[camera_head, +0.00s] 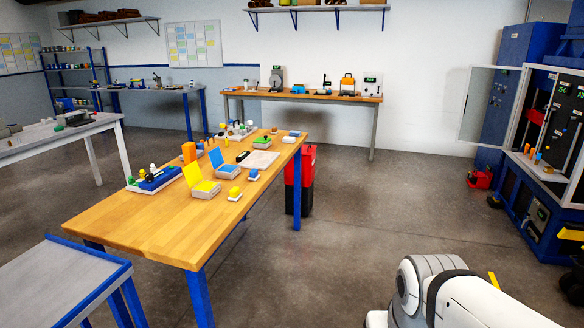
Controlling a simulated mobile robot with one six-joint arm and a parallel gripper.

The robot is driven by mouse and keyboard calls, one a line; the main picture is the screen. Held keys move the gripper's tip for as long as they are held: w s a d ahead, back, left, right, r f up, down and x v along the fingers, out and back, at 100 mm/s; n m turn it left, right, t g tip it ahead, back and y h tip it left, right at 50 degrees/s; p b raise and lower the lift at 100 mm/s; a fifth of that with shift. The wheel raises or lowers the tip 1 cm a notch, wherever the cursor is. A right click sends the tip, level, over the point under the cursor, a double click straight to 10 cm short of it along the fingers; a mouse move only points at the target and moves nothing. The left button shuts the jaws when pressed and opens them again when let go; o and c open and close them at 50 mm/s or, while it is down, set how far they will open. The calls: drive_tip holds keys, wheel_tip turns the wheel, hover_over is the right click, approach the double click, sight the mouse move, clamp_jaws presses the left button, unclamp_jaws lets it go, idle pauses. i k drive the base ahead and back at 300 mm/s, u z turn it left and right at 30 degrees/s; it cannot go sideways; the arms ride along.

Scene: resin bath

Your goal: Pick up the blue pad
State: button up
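On the wooden table (150,226) there is an open case with a raised blue lid (216,157). Just right of it sits a small block with a blue top and a white base (253,175). Either could be the blue pad; I cannot tell which from here. An open case with a raised yellow lid (194,175) and a small yellow-topped block (235,193) stand closer to me. Part of my white arm shows at the lower right, well away from the table. My gripper is out of view.
A blue tray (150,186) with small items and an orange block (189,152) stand on the table's left side. The table's near end is bare. A grey blue-edged cart (62,282) stands at the lower left. Open floor (370,210) lies right of the table.

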sight(254, 176)
drive_tip(key=u, duration=0.2)
drive_tip(key=i, duration=3.3)
drive_tip(key=u, duration=0.05)
